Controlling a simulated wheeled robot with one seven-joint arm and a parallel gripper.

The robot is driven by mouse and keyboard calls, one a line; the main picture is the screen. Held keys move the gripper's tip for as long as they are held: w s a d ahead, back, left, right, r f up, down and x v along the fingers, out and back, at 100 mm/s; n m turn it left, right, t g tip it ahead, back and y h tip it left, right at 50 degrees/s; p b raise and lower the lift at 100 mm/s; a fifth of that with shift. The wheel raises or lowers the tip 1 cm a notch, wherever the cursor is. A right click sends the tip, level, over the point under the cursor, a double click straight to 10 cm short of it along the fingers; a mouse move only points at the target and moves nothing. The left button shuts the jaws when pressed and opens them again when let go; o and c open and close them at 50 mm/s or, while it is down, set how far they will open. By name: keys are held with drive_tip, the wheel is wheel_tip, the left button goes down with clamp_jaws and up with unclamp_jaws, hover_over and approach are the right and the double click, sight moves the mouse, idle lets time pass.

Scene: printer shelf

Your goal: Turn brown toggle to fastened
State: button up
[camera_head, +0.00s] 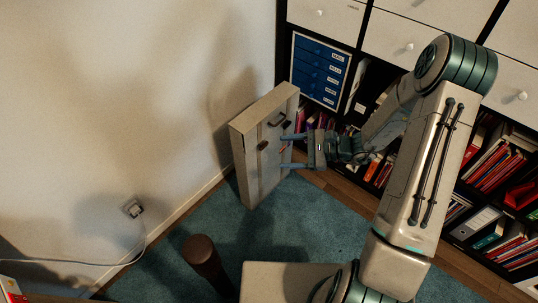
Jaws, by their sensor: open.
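A tall beige case (245,165) stands upright on the teal carpet against the white wall. On its face are a dark handle (278,119) and a brown toggle (262,145). Another small dark fitting shows near its upper left edge. My gripper (287,151) is open, its two fingers pointing left at the case's face. The toggle lies just left of the gap between the fingertips. I cannot tell whether the fingertips touch the case. The toggle's exact turn is too small to make out.
A dark shelf with books and binders (490,160) stands at the right, with white drawers (405,40) above. A blue drawer unit (318,70) sits behind the case. A brown post (203,258) rises at the front. A cable and socket (133,208) are on the left wall.

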sight(265, 146)
drive_tip(key=w+d+f+m+t+b, duration=0.25)
drive_tip(key=f+m+t, duration=0.25)
drive_tip(key=f, duration=0.4)
drive_tip(key=w+d+f+m+t+b, duration=0.1)
drive_tip(key=w+f+m+t+b, duration=0.25)
drive_tip(key=f+m, duration=0.4)
drive_tip(key=shift+n+t+h, duration=0.4)
drive_tip(key=shift+n+t, duration=0.05)
drive_tip(key=shift+n, duration=0.3)
drive_tip(key=x, duration=0.4)
drive_tip(key=f+b+x, duration=0.1)
drive_tip(key=x, duration=0.9)
drive_tip(key=shift+w+d+f+b, duration=0.2)
drive_tip(key=shift+w+d+b, duration=0.15)
drive_tip(key=shift+w, duration=0.05)
drive_tip(key=c, duration=1)
